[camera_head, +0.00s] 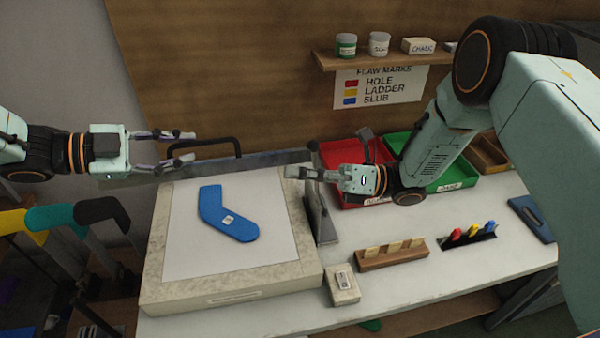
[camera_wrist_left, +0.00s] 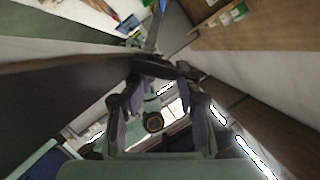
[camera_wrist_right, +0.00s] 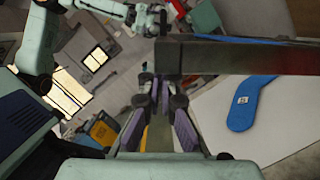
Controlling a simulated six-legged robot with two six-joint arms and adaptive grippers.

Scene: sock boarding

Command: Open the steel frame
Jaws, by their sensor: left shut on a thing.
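The steel frame shows its rear bar (camera_head: 262,161) behind the light board (camera_head: 165,245) and a dark side plate (camera_head: 322,212) along the board's right edge. A black handle (camera_head: 215,142) rises at the rear bar. My left gripper (camera_head: 188,147) is shut on this handle, which also crosses between its fingertips in the left wrist view (camera_wrist_left: 165,69). My right gripper (camera_head: 300,172) hangs near the frame's right rear corner. In the right wrist view its fingers are close together below a steel bar (camera_wrist_right: 245,58); whether they touch it is unclear. A blue sock (camera_head: 225,215) lies flat on the board.
Red (camera_head: 345,153) and green (camera_head: 445,172) bins stand at the back right. A wooden block (camera_head: 391,254), a small box (camera_head: 343,285) and a rack of coloured markers (camera_head: 467,236) sit right of the board. Coloured socks (camera_head: 50,216) hang at left.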

